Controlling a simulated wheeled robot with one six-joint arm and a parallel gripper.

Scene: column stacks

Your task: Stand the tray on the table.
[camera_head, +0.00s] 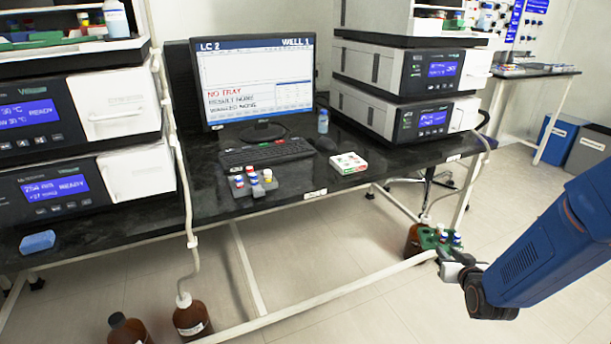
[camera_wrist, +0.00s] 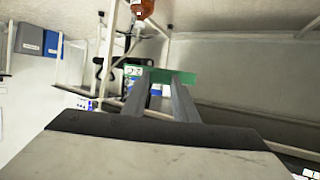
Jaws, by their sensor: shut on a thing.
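A green tray (camera_head: 428,238) with several blue- or white-capped vials is at the end of my arm, at the right in the head view. My gripper (camera_head: 449,262) is shut on it and holds it in the air in front of the dark table (camera_head: 215,202), near its right end. In the wrist view the green tray (camera_wrist: 184,77) is seen edge-on between the tips of my gripper (camera_wrist: 168,84). The vials are mostly hidden there. The table's bare front strip is visible.
Brown bottles (camera_head: 191,316) stand on the floor. Bare tabletop shows right of the box.

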